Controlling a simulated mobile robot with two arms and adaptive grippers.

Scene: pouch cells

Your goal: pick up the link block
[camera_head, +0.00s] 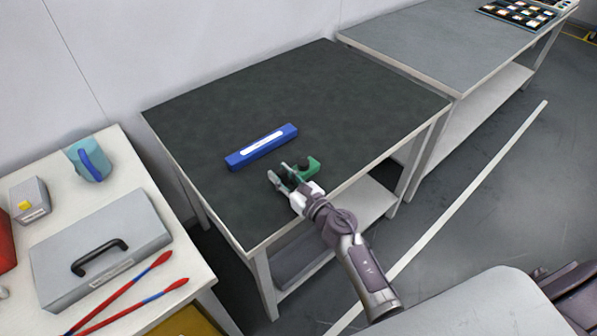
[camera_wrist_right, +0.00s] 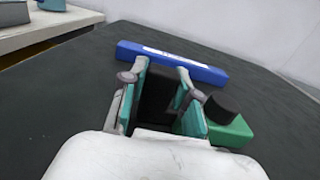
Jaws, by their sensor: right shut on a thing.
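My right gripper (camera_head: 282,173) is low over the near part of the dark table. In the right wrist view its fingers (camera_wrist_right: 163,88) with teal pads stand either side of a dark block, which I take for the link block (camera_wrist_right: 156,98). The gripper is shut on it. The block is nearly as dark as the table top, so its outline is hard to tell, and the fingers partly hide it. A green piece (camera_head: 311,166) with a dark curved part lies just right of the fingers, outside the grip; it also shows in the wrist view (camera_wrist_right: 228,132). My left gripper is not in view.
A blue bar (camera_head: 261,147) with a white label lies beyond the gripper on the dark table (camera_head: 350,90). A white table at left holds a grey case (camera_head: 105,245) and red-blue rods. A grey table (camera_head: 440,40) stands at back right. The dark table's far part is clear.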

